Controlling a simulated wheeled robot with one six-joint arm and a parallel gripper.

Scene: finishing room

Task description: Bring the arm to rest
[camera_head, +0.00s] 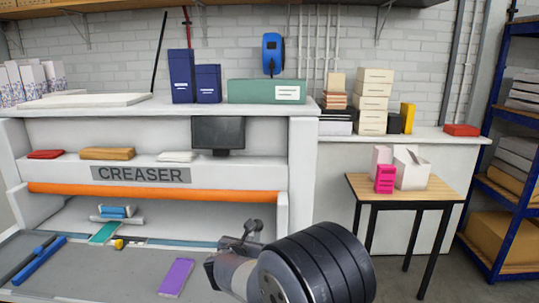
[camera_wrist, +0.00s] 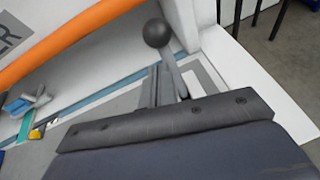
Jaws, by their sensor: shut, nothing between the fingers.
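My arm (camera_head: 312,268) shows at the lower middle of the head view, over the right front of the creaser's bed. Its ringed dark joint hides part of the bed and floor. In the wrist view, my gripper (camera_wrist: 170,120) shows as a dark bolted plate across the lower part; it is shut and empty. Just beyond it stands a grey lever with a dark ball knob (camera_wrist: 157,33). The knob is apart from the gripper in the picture; I cannot tell whether the lever's lower part touches it.
The creaser (camera_head: 60,170) has an orange roller (camera_head: 150,193) above its bed. A purple box (camera_head: 175,277) lies on the bed, left of my arm. To the right stand a small wooden table (camera_head: 440,190) with boxes and a blue shelf rack (camera_head: 493,110). Floor shows around the table.

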